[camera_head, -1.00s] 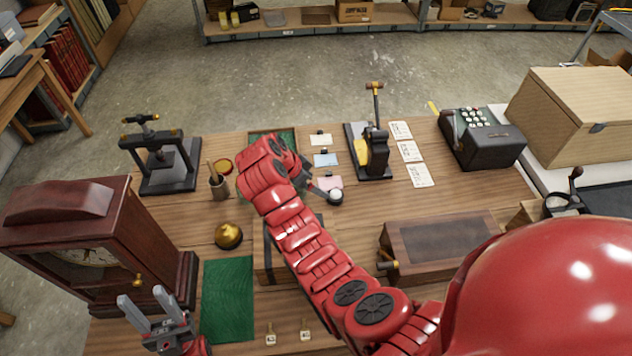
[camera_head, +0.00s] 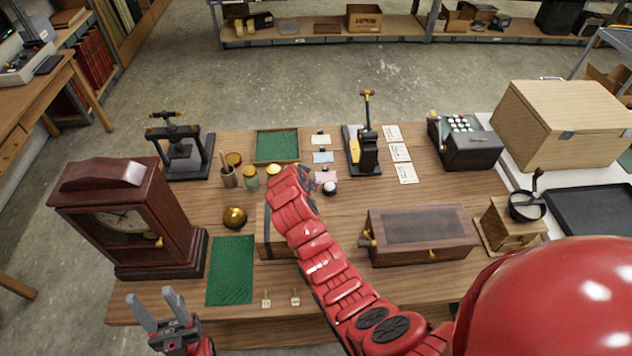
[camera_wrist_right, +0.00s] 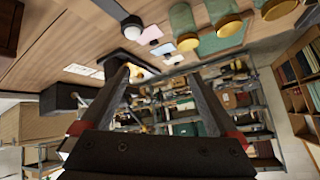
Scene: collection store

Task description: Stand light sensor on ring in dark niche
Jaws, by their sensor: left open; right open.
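A small white-domed sensor on a dark base (camera_head: 330,188) stands on the table beside the pink card; it looks like the light sensor. In the right wrist view the white dome (camera_wrist_right: 134,61) shows beyond the left fingertip, apart from the jaws as far as I can tell. My right gripper (camera_wrist_right: 160,75) is open and empty; in the head view my red arm hides it. A wooden box (camera_head: 268,238) stands mid-table, partly behind that arm; it may hold the niche, but its opening and any ring are hidden. My left gripper (camera_head: 155,300) is open and empty at the front left.
A clock (camera_head: 125,220), brass bell (camera_head: 234,217) and green cloth (camera_head: 231,270) are left. A press (camera_head: 180,150), jars and a green tray (camera_head: 277,146) are behind. A glass-topped case (camera_head: 420,235), grinder (camera_head: 512,225) and adding machine (camera_head: 466,143) are right.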

